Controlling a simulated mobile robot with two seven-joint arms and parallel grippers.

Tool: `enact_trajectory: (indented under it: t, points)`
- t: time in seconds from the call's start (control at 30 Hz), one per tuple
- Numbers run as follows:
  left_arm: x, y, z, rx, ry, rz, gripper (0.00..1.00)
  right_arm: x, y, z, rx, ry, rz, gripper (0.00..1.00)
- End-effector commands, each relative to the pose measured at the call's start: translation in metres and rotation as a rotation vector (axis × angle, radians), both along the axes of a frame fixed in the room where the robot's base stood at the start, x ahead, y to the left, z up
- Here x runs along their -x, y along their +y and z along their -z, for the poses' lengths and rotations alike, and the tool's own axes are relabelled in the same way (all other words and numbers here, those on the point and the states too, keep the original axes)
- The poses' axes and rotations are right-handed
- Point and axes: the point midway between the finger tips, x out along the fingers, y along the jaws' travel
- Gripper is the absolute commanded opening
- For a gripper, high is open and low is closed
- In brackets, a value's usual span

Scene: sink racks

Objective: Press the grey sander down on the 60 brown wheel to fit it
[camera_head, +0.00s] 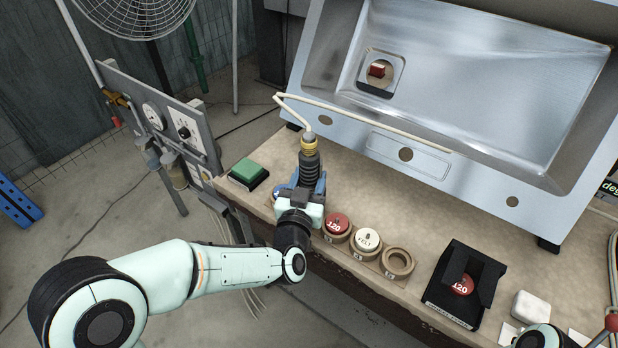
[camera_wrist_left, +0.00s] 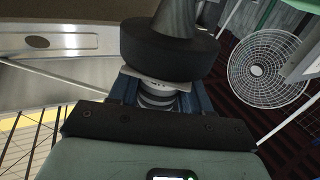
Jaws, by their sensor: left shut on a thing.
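The grey sander (camera_head: 309,163) stands roughly upright, with a dark ribbed body, brass collar and pale hose on top. My left gripper (camera_head: 301,187) is shut on it, with blue fingers on both sides. In the left wrist view, the sander's dark round part (camera_wrist_left: 168,50) shows beyond the blue fingers (camera_wrist_left: 160,92), with a ribbed grey section between them. The sander is over the left end of the row of wheel holders. The 60 brown wheel cannot be made out; my gripper and arm cover that spot. Whether the sander touches it cannot be told. My right gripper is not visible.
To the right are a red 120 wheel (camera_head: 337,224), a white felt wheel (camera_head: 367,240) and an empty ring holder (camera_head: 397,262). A black box (camera_head: 445,299) holds another red 120 wheel. A green-topped pad (camera_head: 247,172) lies left. The steel sink (camera_head: 470,85) stands behind.

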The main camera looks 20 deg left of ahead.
Motion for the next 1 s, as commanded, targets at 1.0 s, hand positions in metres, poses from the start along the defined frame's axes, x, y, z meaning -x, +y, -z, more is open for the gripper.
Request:
enact_trajectory:
  t: [1.0]
  points:
    - [-0.001, 0.0, -0.023, 0.001, -0.005, 0.0, 0.0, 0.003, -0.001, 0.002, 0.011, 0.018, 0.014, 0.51]
